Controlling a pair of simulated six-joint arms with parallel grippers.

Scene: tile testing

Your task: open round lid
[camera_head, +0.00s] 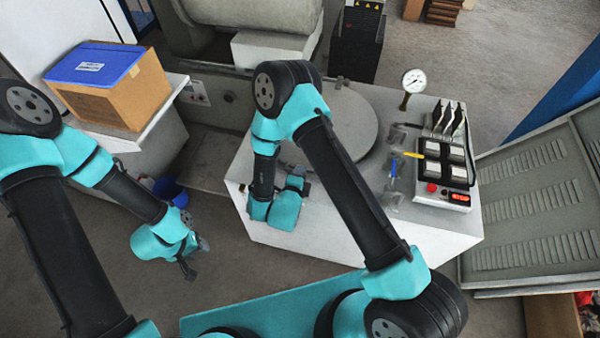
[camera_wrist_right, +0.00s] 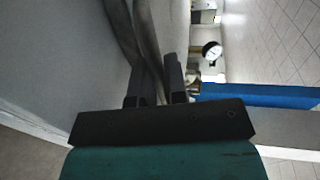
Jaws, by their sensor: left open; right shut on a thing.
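The round lid (camera_head: 352,128) is a grey disc lying on top of the white machine (camera_head: 350,235). My right arm crosses over it and hides part of it. My right gripper (camera_head: 305,186) is at the lid's front-left edge, its fingers mostly hidden in the head view. In the right wrist view, the right gripper (camera_wrist_right: 156,82) has its two dark fingers close together around a grey curved bar (camera_wrist_right: 150,45), which appears to be part of the lid. My left gripper (camera_head: 196,257) is open and empty, left of the machine above the floor.
A pressure gauge (camera_head: 414,82) stands at the machine's back right, beside a control panel with a red button (camera_head: 432,188). Small clear containers (camera_head: 392,168) stand nearby. A cardboard box with a blue lid (camera_head: 120,95) is at left, and a blue bucket (camera_head: 172,191) is on the floor.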

